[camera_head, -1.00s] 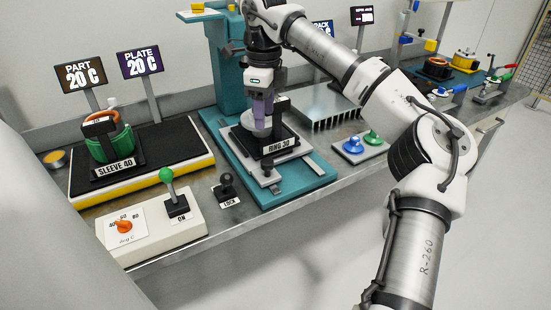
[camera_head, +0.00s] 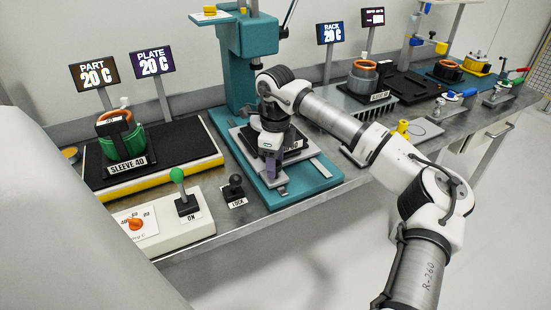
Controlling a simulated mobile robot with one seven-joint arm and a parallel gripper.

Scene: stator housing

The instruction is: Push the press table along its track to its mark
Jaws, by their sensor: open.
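The press table (camera_head: 241,141) is a grey sliding plate on the teal press base (camera_head: 322,177). It bears a dark block with a white label, mostly hidden behind my gripper. My gripper (camera_head: 272,174) points down at the front part of the table, with its purple fingers low beside the labelled block. It is open, and nothing shows between the fingers. Whether the fingers touch the table or block cannot be told. The teal press column (camera_head: 240,80) stands behind. I cannot make out the mark on the track.
At left, a green part labelled SLEEVE 40 (camera_head: 122,143) stands on a black plate with a yellow edge (camera_head: 208,163). In front are a green-knobbed lever (camera_head: 178,178) and a black LOCK knob (camera_head: 235,183). A finned rack (camera_head: 346,103) is at right. My arm crosses above the bench's right side.

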